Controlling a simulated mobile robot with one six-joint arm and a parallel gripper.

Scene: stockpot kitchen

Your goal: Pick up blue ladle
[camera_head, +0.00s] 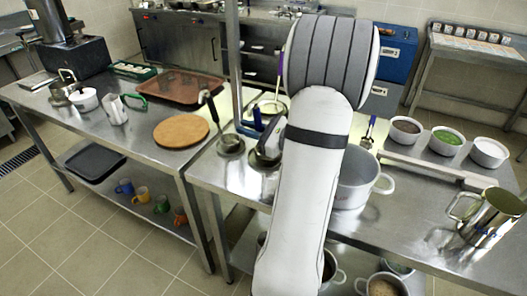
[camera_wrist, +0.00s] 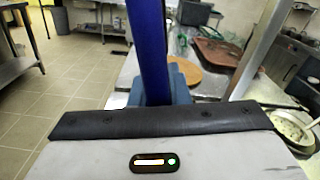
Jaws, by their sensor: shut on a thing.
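The blue ladle's handle (camera_wrist: 148,50) rises upright, close in front of my gripper in the wrist view. My gripper (camera_wrist: 160,118) is shut on this handle; its dark front edge fills the lower part of that view. In the head view, my gripper (camera_head: 266,150) is partly hidden behind my arm, above the metal counter. A piece of the blue handle (camera_head: 272,132) shows beside it.
A black-handled ladle (camera_head: 229,143) stands left of my gripper. A purple-handled utensil (camera_head: 280,72) is behind. A large pot (camera_head: 352,185) stands right of my arm, with a metal pitcher (camera_head: 487,217) further right. A round wooden board (camera_head: 181,131) lies on the left counter.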

